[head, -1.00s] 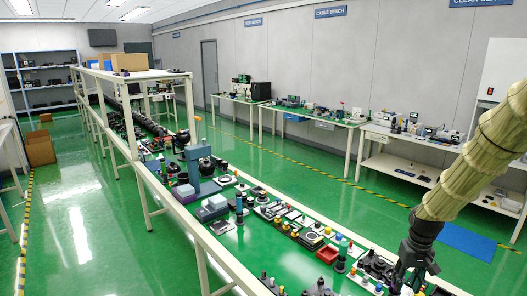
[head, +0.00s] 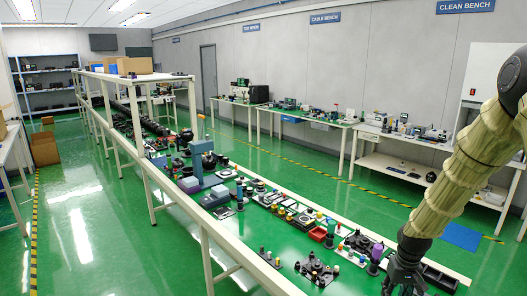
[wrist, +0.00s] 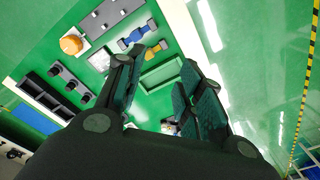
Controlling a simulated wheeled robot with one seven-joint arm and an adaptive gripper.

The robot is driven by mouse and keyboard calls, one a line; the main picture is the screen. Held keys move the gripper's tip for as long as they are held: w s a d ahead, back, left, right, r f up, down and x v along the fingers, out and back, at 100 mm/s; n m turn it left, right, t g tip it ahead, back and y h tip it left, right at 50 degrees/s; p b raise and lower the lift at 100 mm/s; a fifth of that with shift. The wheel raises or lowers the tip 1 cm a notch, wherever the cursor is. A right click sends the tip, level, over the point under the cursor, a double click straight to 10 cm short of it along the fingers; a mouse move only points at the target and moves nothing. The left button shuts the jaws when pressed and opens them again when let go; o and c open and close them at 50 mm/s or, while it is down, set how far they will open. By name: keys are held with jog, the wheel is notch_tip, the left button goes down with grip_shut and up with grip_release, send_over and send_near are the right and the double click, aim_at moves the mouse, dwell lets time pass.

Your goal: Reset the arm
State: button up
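My arm (head: 475,165), in a beige ribbed sleeve, comes in from the right edge of the head view and slopes down to the left. My dark gripper (head: 404,280) hangs at its end, low in the head view over the near right part of the long green bench (head: 255,240). In the wrist view my gripper (wrist: 165,75) has its two fingers spread, with a clear gap between them. A green-framed tray (wrist: 163,75) and green surface show through the gap. Nothing is held. The fingertips are partly cut off or unclear in the head view.
Small parts crowd the long bench, including a red bin (head: 318,234), a dark knobbed fixture (head: 318,270) and a blue-grey stand (head: 203,165). A white shelf (head: 130,76) rises over its far part. Side benches (head: 310,122) line the wall. The green floor (head: 80,215) at left is clear.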

jog(key=shift+g, duration=0.3)
jog(key=s+a+f, duration=0.1)
jog(key=a+f, duration=0.1)
jog(key=f, duration=0.2)
jog(key=s+a+f, duration=0.2)
jog(key=f, duration=0.3)
jog(key=s+a+f+b, duration=0.1)
jog(key=a+f, duration=0.1)
jog(key=f, duration=0.3)
jog(key=shift+s+a+f, duration=0.2)
jog(key=shift+a+f, duration=0.05)
jog(key=shift+a, duration=0.15)
jog(key=s+a+f+b, duration=0.1)
jog(key=s+a+f, duration=0.25)
jog(key=s, duration=0.65)
jog(key=s+a+f+b, duration=0.1)
jog(key=s+a+f, duration=0.3)
jog(key=s, duration=0.6)
jog(key=s+a+f+b, duration=0.1)
jog(key=s+a+f, duration=0.2)
jog(key=s+f, duration=0.55)
jog(key=s+f+b, duration=0.2)
jog(key=b, duration=0.2)
jog(key=shift+n, duration=0.4)
jog(key=shift+s, duration=0.1)
